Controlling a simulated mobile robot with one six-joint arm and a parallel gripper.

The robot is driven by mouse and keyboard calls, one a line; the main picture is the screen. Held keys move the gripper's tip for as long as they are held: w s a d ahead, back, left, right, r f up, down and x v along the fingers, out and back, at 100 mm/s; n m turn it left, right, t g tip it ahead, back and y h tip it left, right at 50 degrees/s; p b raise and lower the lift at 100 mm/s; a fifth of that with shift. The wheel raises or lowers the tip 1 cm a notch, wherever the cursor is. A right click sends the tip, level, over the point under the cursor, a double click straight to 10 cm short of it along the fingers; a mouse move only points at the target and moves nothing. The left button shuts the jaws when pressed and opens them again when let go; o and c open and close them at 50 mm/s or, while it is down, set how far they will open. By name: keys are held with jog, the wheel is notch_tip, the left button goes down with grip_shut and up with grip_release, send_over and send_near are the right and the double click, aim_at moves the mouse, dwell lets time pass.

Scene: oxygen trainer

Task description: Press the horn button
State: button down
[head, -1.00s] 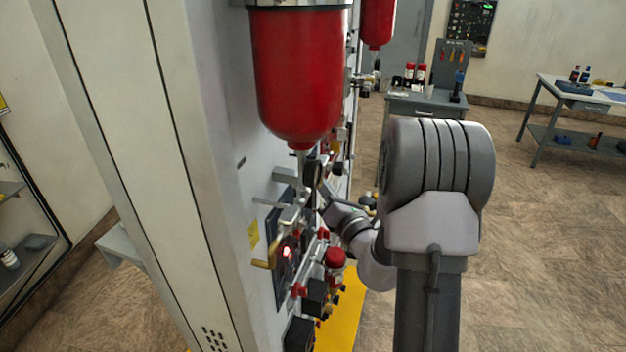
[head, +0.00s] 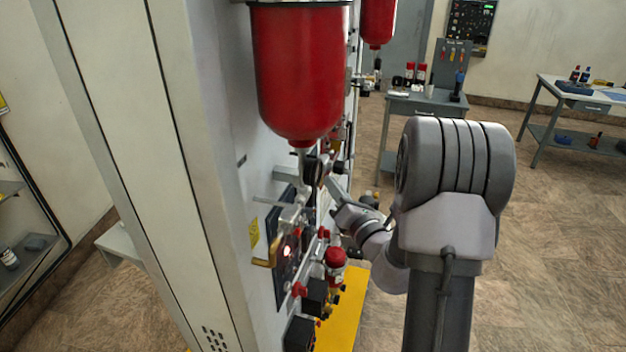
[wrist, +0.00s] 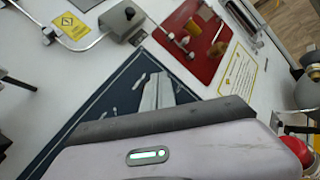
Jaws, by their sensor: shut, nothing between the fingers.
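My gripper (head: 334,186) is shut and empty, beside the front of the white cabinet (head: 215,170) in the head view. In the wrist view its fingers (wrist: 156,86) show over a dark blue panel (wrist: 118,88), apparently clear of it. In the head view this dark panel (head: 281,268) carries a lit red lamp (head: 287,251). I cannot make out which part is the horn button; my gripper covers much of the panel in the wrist view.
A large red cylinder (head: 298,75) hangs above the panel. Valves, a brass-coloured handle (head: 266,263) and a red-capped part (head: 335,257) stick out around it. A red plate with fittings (wrist: 193,38) is beside it. The floor at right is open before a workbench (head: 590,92).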

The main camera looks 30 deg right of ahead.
jog(key=s+d, duration=0.2)
jog(key=s, duration=0.1)
jog(key=shift+d, duration=0.35)
dwell(0.6)
